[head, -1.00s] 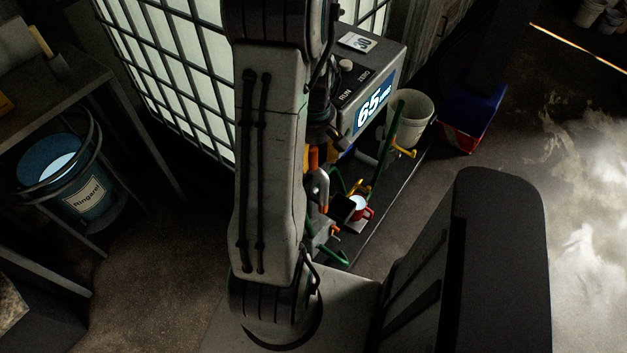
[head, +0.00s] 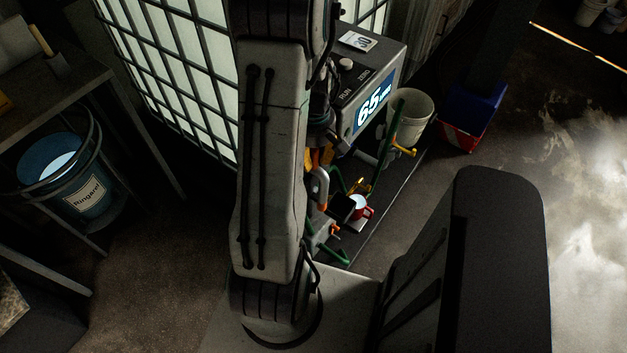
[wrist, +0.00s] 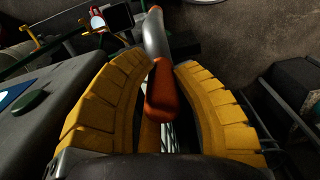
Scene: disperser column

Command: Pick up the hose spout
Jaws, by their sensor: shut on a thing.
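The hose spout (wrist: 155,38) is a grey curved tube with an orange-red grip. In the wrist view its orange-red part lies between the two yellow fingers of my gripper (wrist: 155,75), which is shut on it. The grey tube runs away from the fingertips toward the top of the picture. In the head view the grey bend of the spout (head: 321,185) shows just right of my arm, below the yellow fingers (head: 321,157). My arm hides most of the gripper there.
A grey machine (head: 372,75) with a lit display stands close to the gripper. Green pipes, a red mug (head: 361,208) and a white bucket (head: 409,118) crowd the dark platform. A blue and red box (head: 473,118) sits on the floor. A labelled blue bucket (head: 65,180) stands left.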

